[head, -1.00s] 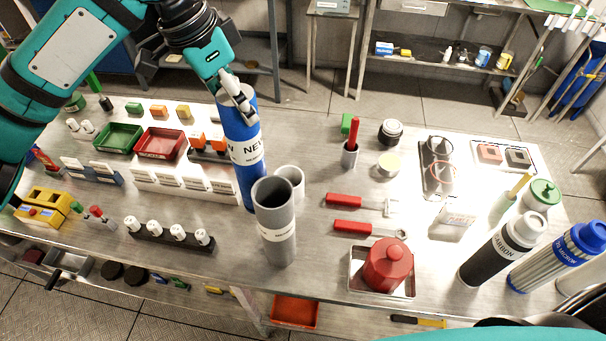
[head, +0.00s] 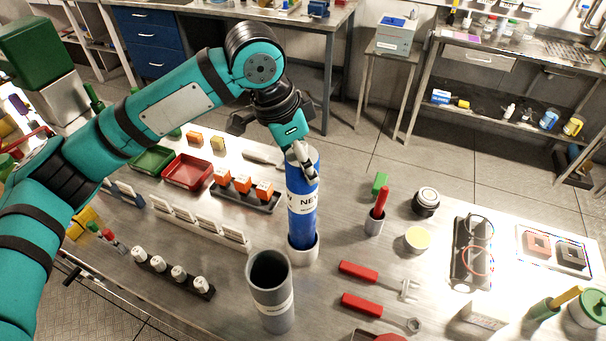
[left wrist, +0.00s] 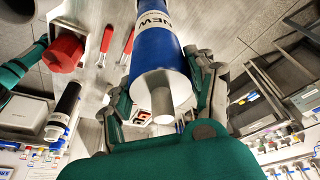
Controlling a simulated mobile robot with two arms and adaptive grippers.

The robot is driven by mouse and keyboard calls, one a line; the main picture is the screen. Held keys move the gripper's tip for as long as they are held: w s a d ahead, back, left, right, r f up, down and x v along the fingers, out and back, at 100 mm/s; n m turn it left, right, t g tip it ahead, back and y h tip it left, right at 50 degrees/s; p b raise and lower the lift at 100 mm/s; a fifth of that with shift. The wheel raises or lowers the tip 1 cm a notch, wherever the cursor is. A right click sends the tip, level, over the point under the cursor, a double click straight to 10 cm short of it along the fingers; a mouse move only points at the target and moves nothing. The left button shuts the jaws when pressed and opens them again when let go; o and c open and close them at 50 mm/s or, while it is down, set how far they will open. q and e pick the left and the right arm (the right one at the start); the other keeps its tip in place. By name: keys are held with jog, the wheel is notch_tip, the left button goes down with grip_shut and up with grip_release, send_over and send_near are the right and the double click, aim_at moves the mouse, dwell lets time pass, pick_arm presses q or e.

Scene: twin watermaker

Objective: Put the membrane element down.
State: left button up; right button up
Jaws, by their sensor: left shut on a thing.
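The membrane element (head: 302,215) is a blue cylinder with a white label reading "NEW". It stands nearly upright in the head view, its lower end inside the rim of a short white cup (head: 303,253). Whether it rests on the cup's bottom is hidden. My left gripper (head: 303,160) is shut on its top end. In the left wrist view the element (left wrist: 155,55) lies between the two fingers, its pale core tube (left wrist: 162,103) pointing toward the camera. My right gripper is in neither current view.
A grey open tube (head: 271,295) stands just in front of the cup. An orange-block rack (head: 245,193) and red tray (head: 188,171) are at left. Bench between is clear.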

aim_at(302, 204)
pick_arm(q)
notch_tip(302, 204, down, 4)
jog(key=shift+r+p, duration=0.2)
jog(key=shift+p, duration=0.25)
pick_arm(e)
jog(key=shift+w+d+r, duration=0.5)
jog(key=shift+w+d, duration=0.15)
jog(key=shift+d, duration=0.1)
pick_arm(q)
jog(key=shift+d+f, duration=0.1)
jog(key=o, duration=1.2)
pick_arm(e)
jog(key=shift+a, duration=0.15)
jog(key=shift+a, duration=0.1)
